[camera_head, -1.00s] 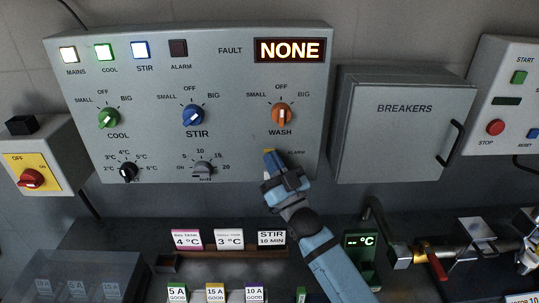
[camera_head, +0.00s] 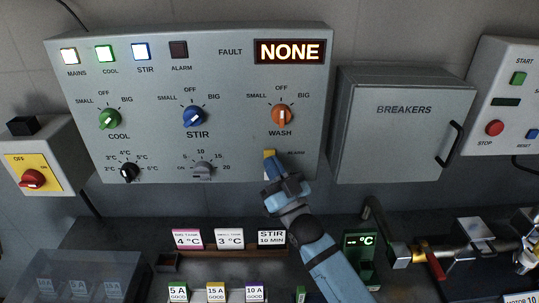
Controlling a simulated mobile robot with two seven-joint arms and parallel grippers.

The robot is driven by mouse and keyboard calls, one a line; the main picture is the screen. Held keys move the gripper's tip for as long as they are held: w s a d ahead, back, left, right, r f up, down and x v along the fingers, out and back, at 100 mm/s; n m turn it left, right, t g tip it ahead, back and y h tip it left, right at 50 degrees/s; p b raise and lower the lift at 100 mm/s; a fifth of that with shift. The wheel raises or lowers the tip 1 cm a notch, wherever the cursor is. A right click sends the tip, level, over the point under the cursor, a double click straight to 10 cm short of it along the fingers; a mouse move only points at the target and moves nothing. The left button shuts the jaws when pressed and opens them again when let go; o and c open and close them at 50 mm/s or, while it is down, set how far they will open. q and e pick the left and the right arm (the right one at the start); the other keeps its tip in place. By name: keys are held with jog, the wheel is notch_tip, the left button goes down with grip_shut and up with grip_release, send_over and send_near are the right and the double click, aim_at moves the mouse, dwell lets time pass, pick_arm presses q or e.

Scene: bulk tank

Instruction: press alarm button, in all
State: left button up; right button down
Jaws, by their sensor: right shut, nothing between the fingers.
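The grey control panel (camera_head: 225,80) fills the upper left. The yellow alarm button (camera_head: 268,155) is at its lower right, partly hidden behind my right gripper, beside a small label. My right gripper (camera_head: 272,167) is blue, shut and empty, with its fingertips at the button's lower edge; I cannot tell whether they touch it. The ALARM lamp (camera_head: 178,49) is dark, while the MAINS, COOL and STIR lamps are lit. The FAULT display (camera_head: 290,51) reads NONE. My left gripper is not in view.
The WASH knob (camera_head: 282,115) sits just above the button. The breakers box (camera_head: 400,140) is right of the panel. Below stand a rack of cards (camera_head: 230,253), a green temperature display (camera_head: 361,243) and pipework with a red-handled valve (camera_head: 437,265). A yellow-plated red switch (camera_head: 32,179) is at left.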

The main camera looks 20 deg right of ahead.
jog(key=s+p, duration=0.1)
jog(key=s, duration=0.1)
jog(key=s+a, duration=0.1)
jog(key=s, duration=0.2)
jog(key=shift+a+p, duration=0.2)
jog(key=shift+p, duration=0.15)
jog(key=shift+w, duration=0.1)
dwell(0.5)
